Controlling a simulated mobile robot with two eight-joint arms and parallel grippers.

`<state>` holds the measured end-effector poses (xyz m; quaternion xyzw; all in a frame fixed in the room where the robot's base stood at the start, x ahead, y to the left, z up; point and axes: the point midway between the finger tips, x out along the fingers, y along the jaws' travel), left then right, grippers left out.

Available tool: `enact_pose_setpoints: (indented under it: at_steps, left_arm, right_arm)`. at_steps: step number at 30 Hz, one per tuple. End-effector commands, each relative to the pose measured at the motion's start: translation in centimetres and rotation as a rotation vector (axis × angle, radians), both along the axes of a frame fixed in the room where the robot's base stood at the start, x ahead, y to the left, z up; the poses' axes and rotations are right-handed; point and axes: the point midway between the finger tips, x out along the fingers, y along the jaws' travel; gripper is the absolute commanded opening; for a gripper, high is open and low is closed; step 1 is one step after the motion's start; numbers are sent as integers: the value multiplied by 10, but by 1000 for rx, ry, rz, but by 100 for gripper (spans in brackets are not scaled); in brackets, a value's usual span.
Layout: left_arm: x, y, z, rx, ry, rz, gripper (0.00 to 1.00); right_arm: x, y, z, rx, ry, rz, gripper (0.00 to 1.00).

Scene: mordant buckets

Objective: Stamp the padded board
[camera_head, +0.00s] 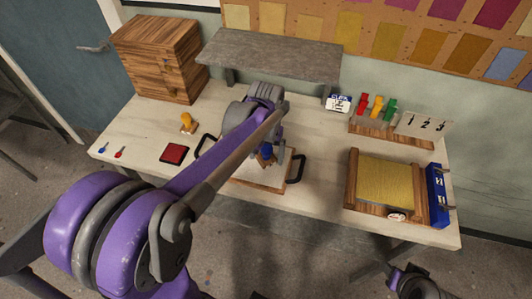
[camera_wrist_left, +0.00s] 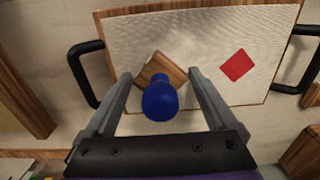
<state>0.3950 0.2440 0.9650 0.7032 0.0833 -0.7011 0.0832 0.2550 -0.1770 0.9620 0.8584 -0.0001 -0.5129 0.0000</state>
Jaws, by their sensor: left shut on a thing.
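The padded board (camera_wrist_left: 215,30) is a pale quilted pad on a wooden base with a black handle at each end. It lies on the table in the head view (camera_head: 245,178), partly hidden by my left arm. A red diamond mark (camera_wrist_left: 237,65) shows on its right half in the wrist view. My left gripper (camera_wrist_left: 160,78) is shut on a stamp with a blue knob (camera_wrist_left: 160,101) and a square wooden block, over the pad's left half. I cannot tell whether the block touches the pad. At bottom right, what seems my right gripper (camera_head: 415,283) shows no clear fingers.
A red ink pad (camera_head: 174,154) and a yellow-knobbed stamp (camera_head: 187,123) stand left of the board. A wooden drawer box (camera_head: 157,60) and grey raised shelf (camera_head: 270,55) stand behind. A yellow-wound wooden frame (camera_head: 388,182) and a rack of coloured pieces (camera_head: 378,127) stand right.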

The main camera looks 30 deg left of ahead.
Motion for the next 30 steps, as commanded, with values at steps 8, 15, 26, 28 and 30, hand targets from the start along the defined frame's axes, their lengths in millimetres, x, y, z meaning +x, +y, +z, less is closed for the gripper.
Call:
enact_pose_setpoints:
  at_steps: [8, 15, 26, 28, 30]
  left_arm:
    - [0, 0, 1, 0, 0, 0, 55]
    - [0, 0, 1, 0, 0, 0, 55]
    - [0, 0, -3, 0, 0, 0, 55]
    - [0, 0, -4, 0, 0, 0, 55]
    - [0, 0, -4, 0, 0, 0, 55]
  right_arm:
    - [0, 0, 1, 0, -1, 0, 50]
    - [0, 0, 1, 0, -1, 0, 50]
    - [-1, 0, -2, 0, 2, 0, 50]
    - [-1, 0, -3, 0, 2, 0, 50]
    - [-1, 0, -4, 0, 3, 0, 50]
